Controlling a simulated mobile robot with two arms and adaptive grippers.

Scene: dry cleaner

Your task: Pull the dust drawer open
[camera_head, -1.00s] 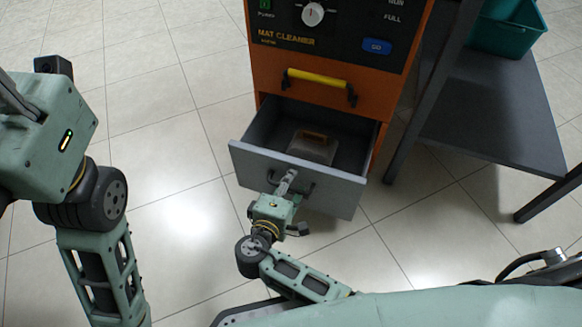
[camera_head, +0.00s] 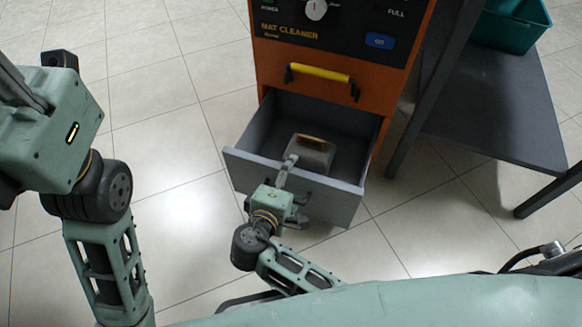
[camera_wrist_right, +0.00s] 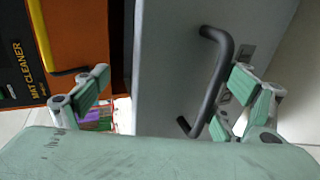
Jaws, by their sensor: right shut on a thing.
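The grey dust drawer (camera_head: 252,171) stands well open from the lower part of the orange mat cleaner (camera_head: 390,85). My right gripper (camera_head: 284,172) is at the drawer's front, shut on it. In the right wrist view one finger lies beside the dark bar handle (camera_wrist_right: 225,55) on the drawer front (camera_wrist_right: 165,60); the other finger is past the front's edge. The exact contact is hard to see. A grey block with a brown top (camera_head: 312,152) lies inside the drawer. My left gripper (camera_head: 22,90) is partly in view at the left edge, away from the drawer; its fingertips are unclear.
A yellow handle (camera_head: 320,73) sits on the orange front above the drawer. A dark table or shelf (camera_head: 495,110) with a teal bin (camera_head: 508,28) stands close on the right. The tiled floor (camera_head: 180,110) left of the machine is clear.

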